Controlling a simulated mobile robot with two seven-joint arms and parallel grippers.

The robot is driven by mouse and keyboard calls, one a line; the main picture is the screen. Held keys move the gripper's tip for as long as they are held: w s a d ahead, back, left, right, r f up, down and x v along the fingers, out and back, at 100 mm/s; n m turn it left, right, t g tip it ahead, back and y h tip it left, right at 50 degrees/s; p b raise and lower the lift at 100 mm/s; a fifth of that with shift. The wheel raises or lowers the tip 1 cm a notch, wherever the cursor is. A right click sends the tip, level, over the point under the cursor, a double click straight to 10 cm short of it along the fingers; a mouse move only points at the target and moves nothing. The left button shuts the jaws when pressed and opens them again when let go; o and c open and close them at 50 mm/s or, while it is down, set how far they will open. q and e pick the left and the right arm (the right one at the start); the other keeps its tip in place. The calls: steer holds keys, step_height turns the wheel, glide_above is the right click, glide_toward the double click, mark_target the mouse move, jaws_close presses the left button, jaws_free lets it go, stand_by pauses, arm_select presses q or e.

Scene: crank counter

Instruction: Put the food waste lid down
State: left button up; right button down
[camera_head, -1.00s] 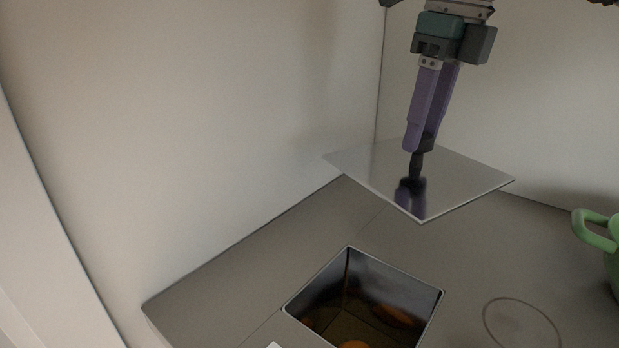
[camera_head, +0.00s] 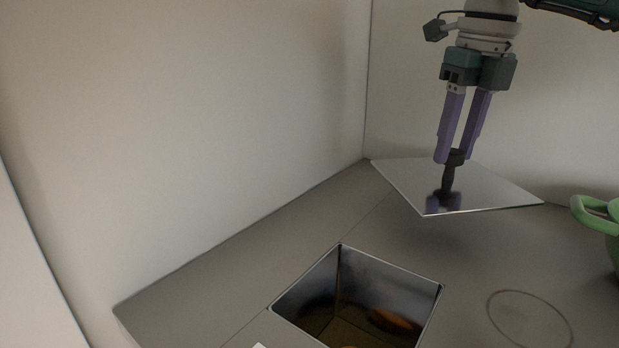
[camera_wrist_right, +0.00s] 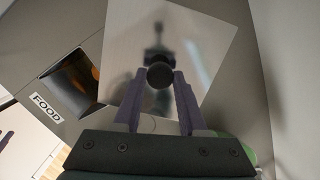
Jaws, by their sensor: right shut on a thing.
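The food waste lid (camera_head: 490,190) is a flat, shiny square metal plate with a dark upright knob (camera_head: 449,172). My right gripper (camera_head: 455,158) comes down from above and is shut on the knob. The lid hangs above the back of the counter, with a shadow under it. In the right wrist view the lid (camera_wrist_right: 200,40) spreads out beyond the fingers (camera_wrist_right: 158,85), the round knob top between them. The square food waste opening (camera_head: 365,285) is uncovered, with orange scraps inside; it also shows in the right wrist view (camera_wrist_right: 75,80). My left gripper is not in view.
A green pot (camera_head: 598,215) stands at the right edge, near the lid's right corner. A thin ring (camera_head: 530,318) marks the counter right of the opening. Walls stand at the left and back. A FOOD label (camera_wrist_right: 46,107) sits beside the opening.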

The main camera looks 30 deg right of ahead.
mark_target(453, 168)
steer(key=shift+f, duration=3)
steer(key=shift+f+b, duration=0.15)
steer(key=shift+b, duration=0.15)
steer(key=shift+c, duration=2.3)
jaws_free()
steer(key=r, duration=0.4)
steer(key=s+r+p, duration=0.1)
steer(key=r, duration=0.7)
steer(key=shift+s+a+r, duration=0.15)
